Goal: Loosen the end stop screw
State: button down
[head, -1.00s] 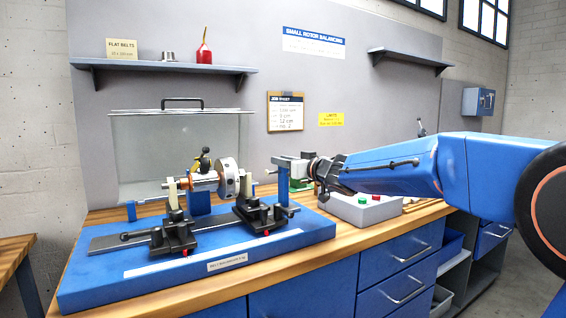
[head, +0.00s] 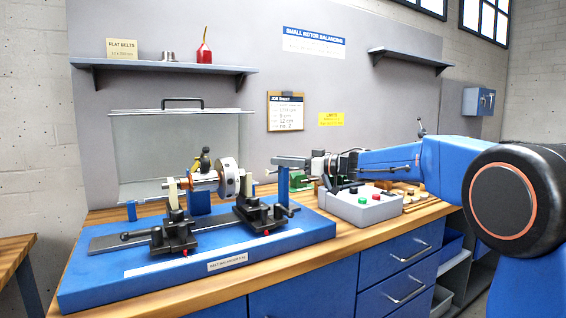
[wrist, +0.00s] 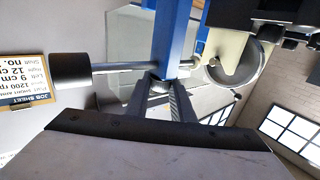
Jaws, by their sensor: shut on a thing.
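The right end stop is a blue post (head: 283,184) at the right end of the balancing stand. It shows at the top of the wrist view (wrist: 179,35), with a thin metal rod (wrist: 125,68) beside it that ends in a black knob (wrist: 69,70). My gripper (head: 278,161) reaches in from the right to the top of the post. In the wrist view my fingertips (wrist: 161,88) are close together on a small silver screw head (wrist: 161,80), the end stop screw, against the post. Most of the screw is hidden by fingers and post.
The rotor (head: 228,178) lies on the stand's supports, left of the post. The blue base (head: 205,263) sits on the wooden bench (head: 335,240). A grey control box (head: 365,208) with coloured buttons is below my arm. A raised clear cover (head: 150,150) stands behind.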

jog(key=shift+n+g, duration=0.3)
jog(key=shift+g, duration=0.2)
jog(key=c, duration=1.5)
grip_release()
jog(key=shift+c, duration=0.2)
jog(key=v, duration=1.7)
jog(key=shift+d+f, duration=0.15)
jog(key=shift+d, duration=0.05)
jog(key=shift+s, duration=0.1)
